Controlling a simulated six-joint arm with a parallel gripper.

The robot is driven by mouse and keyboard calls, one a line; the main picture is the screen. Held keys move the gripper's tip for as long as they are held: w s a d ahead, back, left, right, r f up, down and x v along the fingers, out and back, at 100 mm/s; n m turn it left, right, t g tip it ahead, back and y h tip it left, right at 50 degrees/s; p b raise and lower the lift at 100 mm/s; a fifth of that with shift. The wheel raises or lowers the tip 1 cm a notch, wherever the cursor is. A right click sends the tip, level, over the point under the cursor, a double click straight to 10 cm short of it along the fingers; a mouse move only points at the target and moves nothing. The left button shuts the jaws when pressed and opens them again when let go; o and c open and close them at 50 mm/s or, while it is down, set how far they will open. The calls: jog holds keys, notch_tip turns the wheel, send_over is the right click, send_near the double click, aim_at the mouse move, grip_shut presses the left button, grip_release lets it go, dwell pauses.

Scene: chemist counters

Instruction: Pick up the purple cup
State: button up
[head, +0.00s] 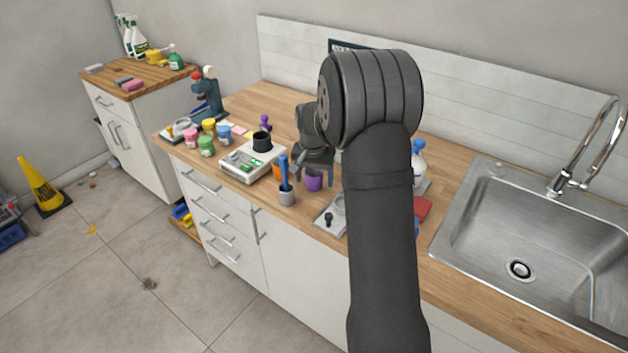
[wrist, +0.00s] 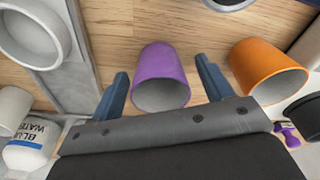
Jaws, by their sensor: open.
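The purple cup (head: 314,180) stands on the wooden counter, partly under my gripper in the head view. In the wrist view the purple cup (wrist: 161,76) lies between my two blue fingers, with its open rim facing the camera. My gripper (wrist: 162,85) is open, one finger on each side of the cup, with wood showing between each finger and the cup. In the head view my gripper (head: 316,172) is small and partly hidden by my own arm.
An orange cup (wrist: 268,68) stands close to the right finger in the wrist view. A grey tray (wrist: 72,50) is at the left. A scale (head: 252,163), a holder with a blue tool (head: 286,195) and several jars crowd the counter. A sink (head: 530,240) is at the right.

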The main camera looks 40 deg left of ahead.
jog(key=c, duration=1)
jog(key=shift+c, duration=0.2)
jog(key=shift+r, duration=0.2)
jog(key=shift+r, duration=1)
notch_tip(320, 180, up, 2)
jog(key=w+d+r, duration=0.2)
jog(key=d+r, duration=0.4)
jog(key=d, duration=0.5)
jog(key=shift+w+d+r, duration=0.15)
jog(key=shift+w+r, duration=0.15)
jog(key=shift+r, duration=0.05)
jog(key=shift+d, duration=0.1)
